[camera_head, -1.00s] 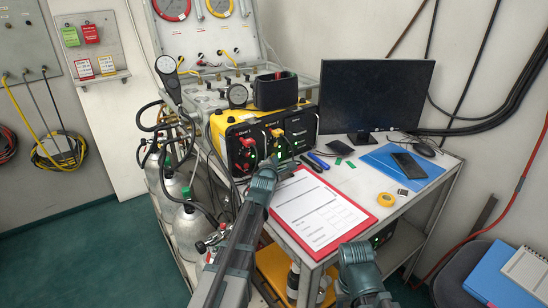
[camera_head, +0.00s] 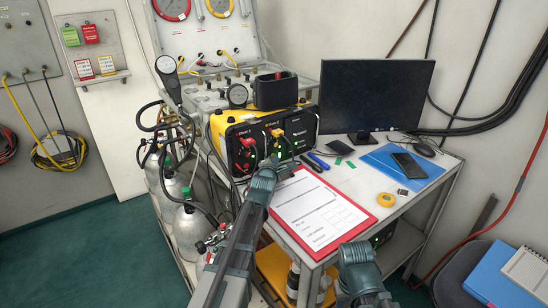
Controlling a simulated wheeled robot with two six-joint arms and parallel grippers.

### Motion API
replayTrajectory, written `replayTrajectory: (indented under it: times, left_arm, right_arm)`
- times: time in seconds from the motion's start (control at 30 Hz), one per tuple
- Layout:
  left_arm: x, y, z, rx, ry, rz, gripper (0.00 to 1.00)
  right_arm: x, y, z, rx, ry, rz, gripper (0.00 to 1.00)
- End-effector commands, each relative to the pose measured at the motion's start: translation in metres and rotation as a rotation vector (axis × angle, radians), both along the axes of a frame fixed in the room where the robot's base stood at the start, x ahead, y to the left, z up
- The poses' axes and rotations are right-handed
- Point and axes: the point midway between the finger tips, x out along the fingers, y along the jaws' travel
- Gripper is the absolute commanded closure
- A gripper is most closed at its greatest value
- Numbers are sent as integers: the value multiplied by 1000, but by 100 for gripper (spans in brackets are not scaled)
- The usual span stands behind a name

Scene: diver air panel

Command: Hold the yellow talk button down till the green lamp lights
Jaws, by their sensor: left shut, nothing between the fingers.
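The yellow-and-black air panel box (camera_head: 222,124) stands on the white cart. Its front carries a red fitting (camera_head: 247,143) and a yellow-orange one (camera_head: 277,133). My left gripper (camera_head: 277,160) is shut and empty, in front of the lower part of the box face. I cannot tell whether its tips touch the face. My right arm shows at the bottom, but its fingers do not show.
A red clipboard (camera_head: 374,223) with paper lies on the cart, right of my left arm. Beyond are a monitor (camera_head: 375,95), a blue folder (camera_head: 428,172) with a phone (camera_head: 409,165), and yellow tape (camera_head: 386,199). Gas cylinders (camera_head: 190,232) and hoses stand left of the cart.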

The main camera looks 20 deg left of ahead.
Motion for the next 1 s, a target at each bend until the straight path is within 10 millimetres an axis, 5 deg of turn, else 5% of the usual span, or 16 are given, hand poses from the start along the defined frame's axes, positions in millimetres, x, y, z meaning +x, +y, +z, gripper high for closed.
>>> replayTrajectory:
  times: [1.0]
  left_arm:
    - [-20, -24, -2, 1, 2, -1, 100]
  right_arm:
    - [0, 0, -1, 0, 0, 0, 50]
